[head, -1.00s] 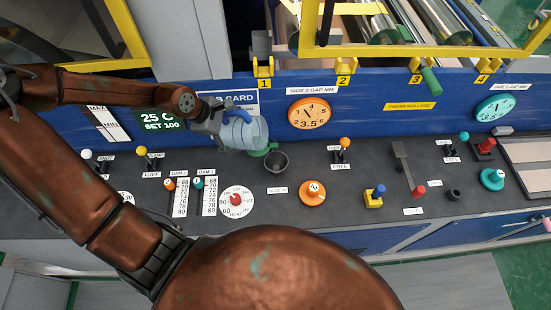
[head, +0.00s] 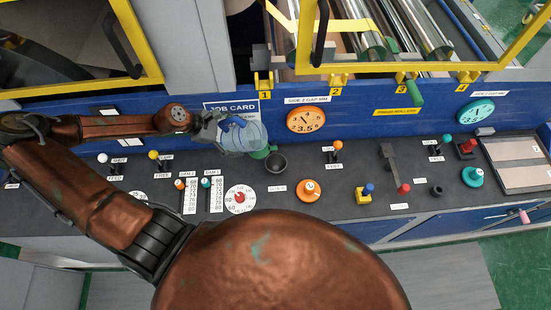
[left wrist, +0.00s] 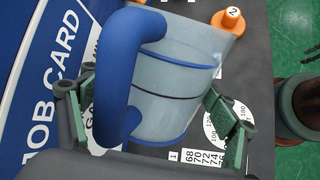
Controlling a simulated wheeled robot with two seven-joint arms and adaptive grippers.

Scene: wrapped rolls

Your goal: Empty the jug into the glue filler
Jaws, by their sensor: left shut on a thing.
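My left gripper (head: 218,130) is shut on the jug (head: 246,140), a pale see-through vessel with a thick blue handle. In the left wrist view the jug (left wrist: 180,85) fills the middle, between the green fingers of the gripper (left wrist: 150,95). It looks tilted there; I cannot tell how much is in it. In the head view a dark round cup, seemingly the glue filler (head: 277,164), stands on the panel just right of and nearer than the jug. A green part (head: 263,152) sits beside it, partly behind the jug. My right gripper is out of view.
The dark panel carries several levers and knobs, including a red-centred dial (head: 240,199) and an orange knob (head: 308,190). A blue wall with a job card (head: 231,107) rises behind. Yellow guard frames and rollers (head: 405,30) stand beyond it.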

